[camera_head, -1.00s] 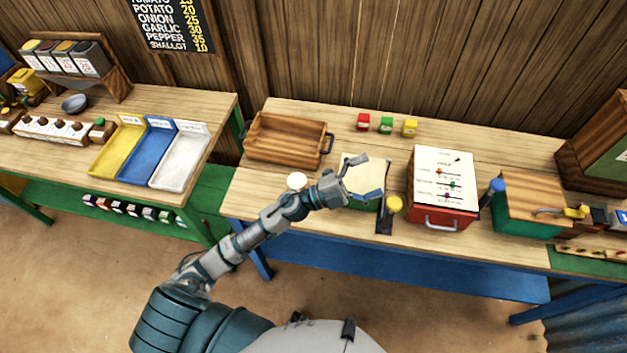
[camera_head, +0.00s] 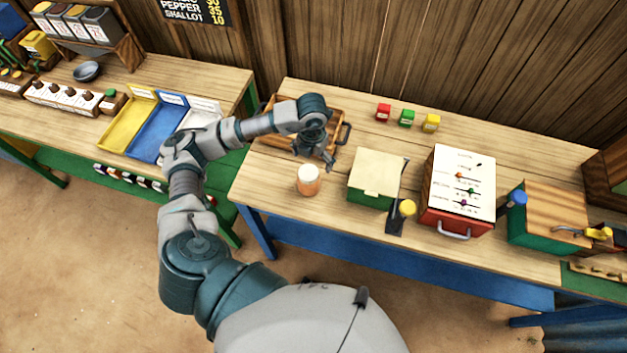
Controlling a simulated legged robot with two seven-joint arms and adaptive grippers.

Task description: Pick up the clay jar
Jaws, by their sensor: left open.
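The clay jar (camera_head: 308,181) is a small orange-brown jar with a whitish top. It stands upright near the front edge of the wooden table (camera_head: 268,190). My left gripper (camera_head: 316,160) is open and points down, just behind and above the jar, in front of the wooden tray (camera_head: 338,146). No contact with the jar is clear. My right gripper is not in view.
Small red, green and yellow blocks (camera_head: 407,118) sit behind. Coloured trays (camera_head: 158,126) lie on the left table.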

